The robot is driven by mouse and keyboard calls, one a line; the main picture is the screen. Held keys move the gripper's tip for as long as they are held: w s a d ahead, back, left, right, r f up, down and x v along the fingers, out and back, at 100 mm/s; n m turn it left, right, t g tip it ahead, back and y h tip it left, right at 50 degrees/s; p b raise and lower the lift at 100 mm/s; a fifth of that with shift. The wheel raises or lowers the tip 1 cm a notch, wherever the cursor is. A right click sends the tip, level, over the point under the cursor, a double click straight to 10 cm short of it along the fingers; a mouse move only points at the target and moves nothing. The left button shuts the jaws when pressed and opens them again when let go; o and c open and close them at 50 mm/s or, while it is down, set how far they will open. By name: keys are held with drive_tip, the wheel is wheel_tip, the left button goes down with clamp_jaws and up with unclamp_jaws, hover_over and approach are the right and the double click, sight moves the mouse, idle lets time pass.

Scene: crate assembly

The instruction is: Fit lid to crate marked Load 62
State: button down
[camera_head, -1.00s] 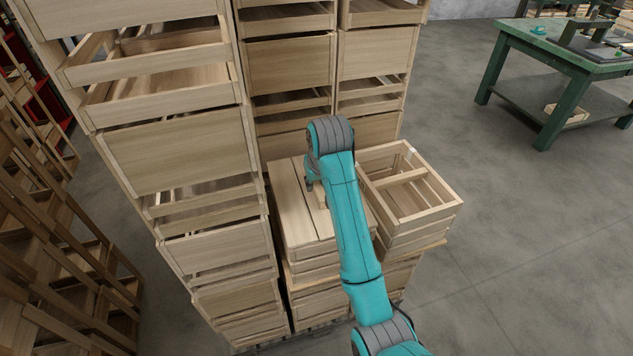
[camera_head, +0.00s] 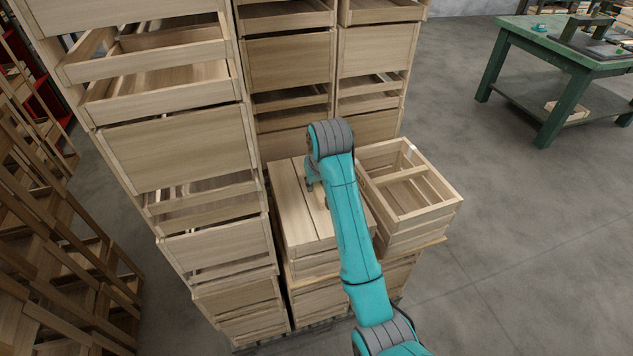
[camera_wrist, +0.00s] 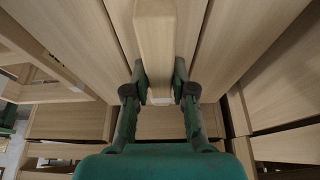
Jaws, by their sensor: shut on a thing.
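A slatted wooden lid (camera_head: 293,212) lies over the top of a crate (camera_head: 313,265) in the front middle of the stack in the head view. It looks level, and I cannot tell whether it is fully seated. In the wrist view my gripper (camera_wrist: 159,92) is shut on the pale wooden bar (camera_wrist: 155,45) that runs across the lid's slats (camera_wrist: 213,40). In the head view my arm hides most of the bar and the lid's right part. No Load 62 marking is readable in either view.
An open crate (camera_head: 448,204) with a crossbar stands close on the right. Tall stacks of crates (camera_head: 165,152) rise at the left and behind. A green workbench (camera_head: 548,62) is at the back right. The grey floor at the right is clear.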

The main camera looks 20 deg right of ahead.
drive_tip(key=c, duration=0.9)
unclamp_jaws()
